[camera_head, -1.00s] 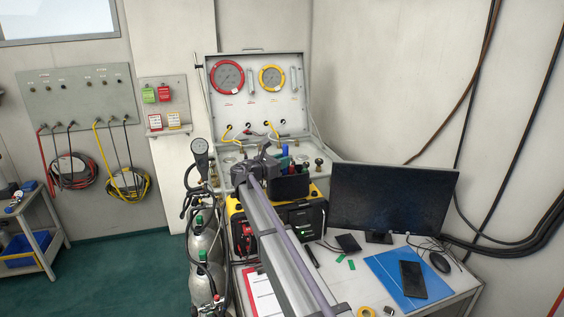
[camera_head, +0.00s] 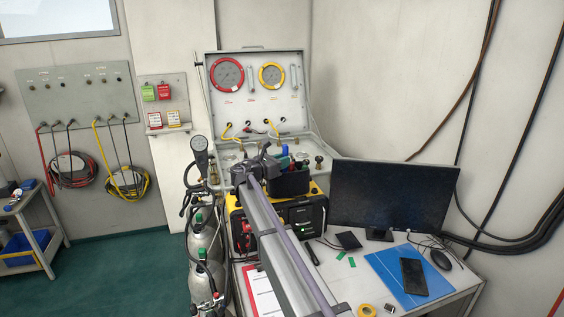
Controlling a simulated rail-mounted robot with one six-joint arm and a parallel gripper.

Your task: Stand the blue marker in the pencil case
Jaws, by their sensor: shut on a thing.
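The pencil case (camera_head: 289,184) is a dark, open-topped box. It stands on the yellow and black unit in front of the open gauge case. The blue marker (camera_head: 285,150) shows as a small upright blue shape above the pencil case, at my gripper. Its lower end is hidden, so I cannot tell whether it is inside or behind the rim. My gripper (camera_head: 267,155) is at the upper left of the pencil case, shut on the blue marker. Its fingertips are small and partly hidden by my wrist. Small green and red items show at the pencil case's top.
The gauge case (camera_head: 259,92) stands open behind, with brass fittings at its base. The yellow and black unit (camera_head: 303,217) is below the pencil case. A monitor (camera_head: 392,198) stands to the right. Gas cylinders (camera_head: 203,245) and hoses are to the left.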

